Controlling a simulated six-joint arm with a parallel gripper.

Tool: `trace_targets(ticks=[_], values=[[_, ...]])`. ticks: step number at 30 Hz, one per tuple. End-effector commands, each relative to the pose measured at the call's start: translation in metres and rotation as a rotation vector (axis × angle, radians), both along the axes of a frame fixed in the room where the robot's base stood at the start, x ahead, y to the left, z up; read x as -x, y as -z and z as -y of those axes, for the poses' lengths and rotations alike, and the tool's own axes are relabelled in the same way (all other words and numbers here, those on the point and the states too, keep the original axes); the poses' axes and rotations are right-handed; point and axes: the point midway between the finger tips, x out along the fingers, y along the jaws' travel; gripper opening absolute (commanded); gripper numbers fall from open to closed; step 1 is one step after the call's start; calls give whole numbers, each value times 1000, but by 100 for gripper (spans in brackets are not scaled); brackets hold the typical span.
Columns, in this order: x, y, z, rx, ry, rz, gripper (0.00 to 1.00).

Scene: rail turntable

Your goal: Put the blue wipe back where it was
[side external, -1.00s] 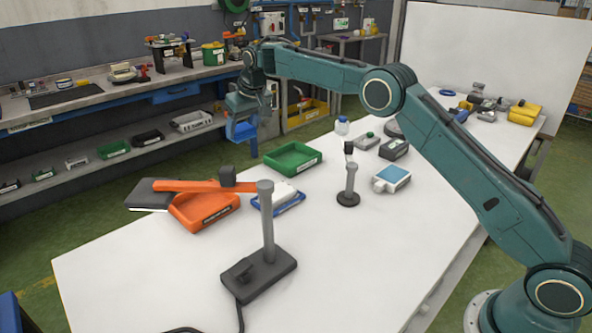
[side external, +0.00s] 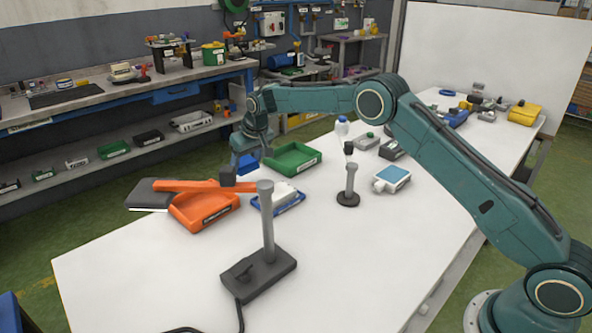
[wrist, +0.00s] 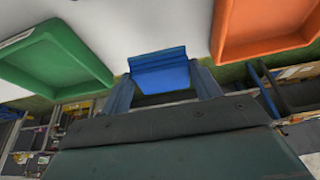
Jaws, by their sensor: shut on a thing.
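The blue wipe (side external: 246,164) hangs folded below my gripper (side external: 250,148), left of the green tray in the side view. In the wrist view the blue wipe (wrist: 160,72) sits between the two fingers of my gripper (wrist: 163,88), which are shut on it. It appears above the bench surface; its exact height is hard to tell. Part of it is hidden by the gripper in the side view.
A green tray (side external: 313,164) and an orange tray (side external: 203,224) lie on either side. A blue-edged tray (side external: 291,207) with white cloth is in front. The white table (side external: 370,260) is clear at front right.

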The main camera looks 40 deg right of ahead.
Motion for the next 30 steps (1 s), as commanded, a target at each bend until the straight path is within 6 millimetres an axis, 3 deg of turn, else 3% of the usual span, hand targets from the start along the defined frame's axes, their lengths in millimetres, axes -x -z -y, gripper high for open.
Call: trace_targets(ticks=[9, 25, 26, 28, 30], values=[[0, 40, 0, 0, 0, 0, 44], [0, 48, 0, 0, 0, 0, 44], [0, 48, 0, 0, 0, 0, 67], [0, 48, 0, 0, 0, 0, 80], [0, 48, 0, 0, 0, 0, 84]])
